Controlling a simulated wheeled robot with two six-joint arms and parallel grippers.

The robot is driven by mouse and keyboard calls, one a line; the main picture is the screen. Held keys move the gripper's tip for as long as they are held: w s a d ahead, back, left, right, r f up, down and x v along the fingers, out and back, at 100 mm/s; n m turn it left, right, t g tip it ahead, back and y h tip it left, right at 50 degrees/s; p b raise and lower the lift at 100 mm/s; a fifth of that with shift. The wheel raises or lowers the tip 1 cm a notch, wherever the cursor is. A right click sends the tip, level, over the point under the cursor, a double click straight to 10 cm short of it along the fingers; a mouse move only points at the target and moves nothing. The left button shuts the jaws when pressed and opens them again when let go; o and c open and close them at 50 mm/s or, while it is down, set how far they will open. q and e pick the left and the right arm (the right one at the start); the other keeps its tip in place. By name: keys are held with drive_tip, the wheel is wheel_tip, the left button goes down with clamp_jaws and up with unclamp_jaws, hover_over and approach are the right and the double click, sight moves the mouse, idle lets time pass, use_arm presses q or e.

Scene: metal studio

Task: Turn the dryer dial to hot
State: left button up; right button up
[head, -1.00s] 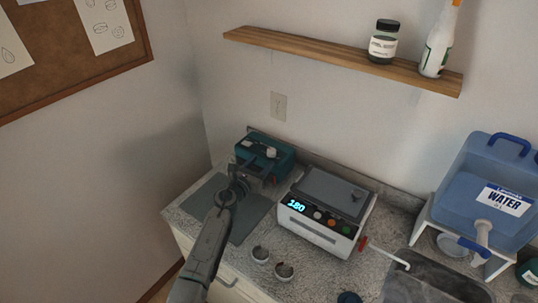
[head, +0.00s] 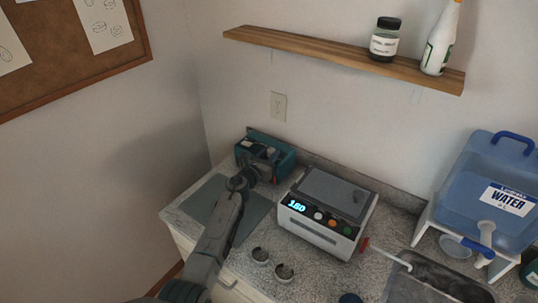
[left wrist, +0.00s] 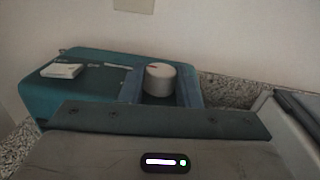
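The dryer, a teal box (head: 284,160), stands on the counter against the back wall; it also fills the left of the left wrist view (left wrist: 45,97). Its round pale dial (left wrist: 160,78) has a small reddish mark near the top left of its face. My left gripper (head: 266,160) is at the dryer and covers most of the dial in the head view. In the left wrist view my left gripper (left wrist: 161,88) is open, with one finger on each side of the dial. I cannot tell whether the fingers touch it. My right gripper is not in view.
A white machine (head: 318,232) with a lit display and buttons stands right of the dryer. Two small cups (head: 272,262) sit in front. A blue water container (head: 490,200) and a sink (head: 440,288) are at right. A shelf (head: 340,57) hangs above.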

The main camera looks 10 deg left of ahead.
use_arm(q)
drive_tip(key=shift+a+f+m+g+h+b, duration=0.15)
drive_tip(key=shift+m+g+h+b, duration=0.25)
drive_tip(key=shift+m+h+b, duration=0.65)
drive_tip(key=m+g+h+b, duration=0.1)
drive_tip(key=h+b, duration=0.1)
drive_tip(key=b, duration=0.1)
drive_tip(key=m+g+h+b, duration=0.2)
drive_tip(key=h+b, duration=0.1)
drive_tip(key=shift+w+a+f, duration=0.1)
drive_tip(key=shift+w+a, duration=0.05)
drive_tip(key=shift+w, duration=0.05)
drive_tip(key=shift+r+m+g+h+b, duration=0.2)
drive_tip(key=shift+m+g+h+b, duration=0.55)
drive_tip(key=shift+b, duration=0.4)
drive_tip(key=o, duration=1)
